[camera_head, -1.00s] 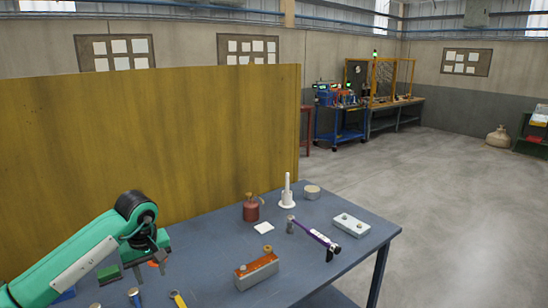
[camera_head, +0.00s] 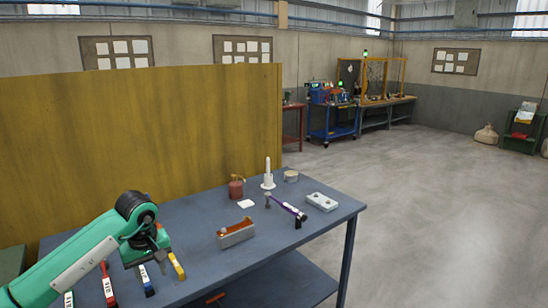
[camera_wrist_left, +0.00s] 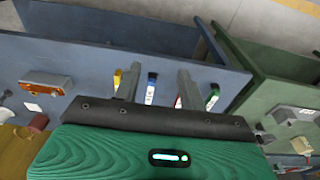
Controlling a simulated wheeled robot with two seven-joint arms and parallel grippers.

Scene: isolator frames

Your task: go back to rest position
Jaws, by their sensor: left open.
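My left gripper (camera_head: 150,262) hangs at the end of my green arm, at the lower left of the head view, over the front left part of the blue-grey table (camera_head: 190,215). In the left wrist view its two grey fingers (camera_wrist_left: 158,88) stand apart with nothing held between them. Colour-banded tools, among them a yellow one (camera_head: 177,266) and a blue-and-white one (camera_head: 147,281), show near or beyond the fingers; contact with them does not show. My right gripper is in neither view.
On the table stand an orange-and-grey box (camera_head: 236,234), a red-brown pot (camera_head: 236,188), a white spindle (camera_head: 268,175), a purple-handled tool (camera_head: 290,209) and a pale block (camera_head: 322,201). A yellow-brown panel (camera_head: 150,140) rises behind. The floor (camera_head: 430,210) at right is clear.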

